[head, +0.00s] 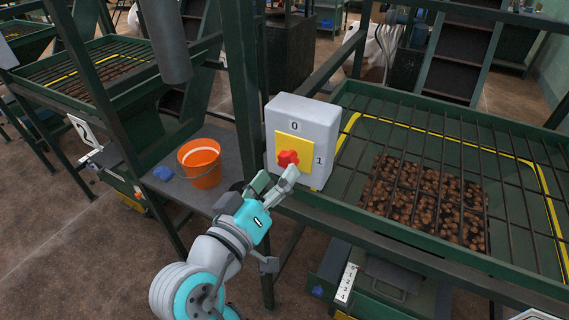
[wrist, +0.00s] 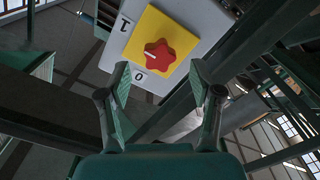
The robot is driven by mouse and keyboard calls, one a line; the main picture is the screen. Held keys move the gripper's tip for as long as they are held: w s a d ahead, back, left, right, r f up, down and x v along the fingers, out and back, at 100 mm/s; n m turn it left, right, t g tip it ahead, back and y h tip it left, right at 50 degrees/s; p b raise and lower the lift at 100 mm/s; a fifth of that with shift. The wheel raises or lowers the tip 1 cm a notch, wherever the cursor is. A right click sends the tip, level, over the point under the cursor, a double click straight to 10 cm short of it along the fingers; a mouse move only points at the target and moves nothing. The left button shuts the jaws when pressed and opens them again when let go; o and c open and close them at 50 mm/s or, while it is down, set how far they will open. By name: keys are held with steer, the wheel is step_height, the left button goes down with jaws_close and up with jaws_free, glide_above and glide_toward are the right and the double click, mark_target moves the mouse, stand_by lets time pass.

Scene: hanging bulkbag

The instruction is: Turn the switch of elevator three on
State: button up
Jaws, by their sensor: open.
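A grey switch box (head: 303,130) is fixed to a green post, with a yellow plate (head: 299,148) and a red star-shaped knob (head: 288,158) on its front. A "0" is printed above the plate and a "1" to its right. In the wrist view the red knob (wrist: 159,57) carries a white mark that points toward neither number clearly. My gripper (head: 276,184) is open and empty, just in front of and below the knob. In the wrist view the two fingers (wrist: 158,85) are spread apart, with the knob ahead between and beyond their tips.
An orange bucket (head: 201,164) stands on a grey shelf (head: 230,150) left of the box. A green barred hopper (head: 400,105) with brown lumps is at right. A label strip with numbers (head: 346,284) is below. Green posts and beams surround the box.

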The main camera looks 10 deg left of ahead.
steer(key=v, duration=0.7)
steer(key=shift+w, duration=0.1)
steer(key=w+d+f+n+y, duration=0.1)
steer(key=d+f+n+y, duration=0.3)
steer(key=f, duration=0.5)
steer(key=w+d+f+n+y, duration=0.1)
steer(key=d+f+n+y, duration=0.1)
steer(key=d+f, duration=0.6)
steer(key=s+d+f+g+y, duration=0.2)
steer(key=s+d+f, duration=0.4)
steer(key=s+f, duration=0.35)
steer(key=s+d+r+m+h, duration=0.1)
steer(key=s+d+m, duration=0.3)
steer(key=s, duration=0.6)
steer(key=s+d+m, duration=0.5)
steer(key=s, duration=0.6)
steer(key=shift+s+d+r+h, duration=0.15)
steer(key=shift+d+r+h, duration=0.25)
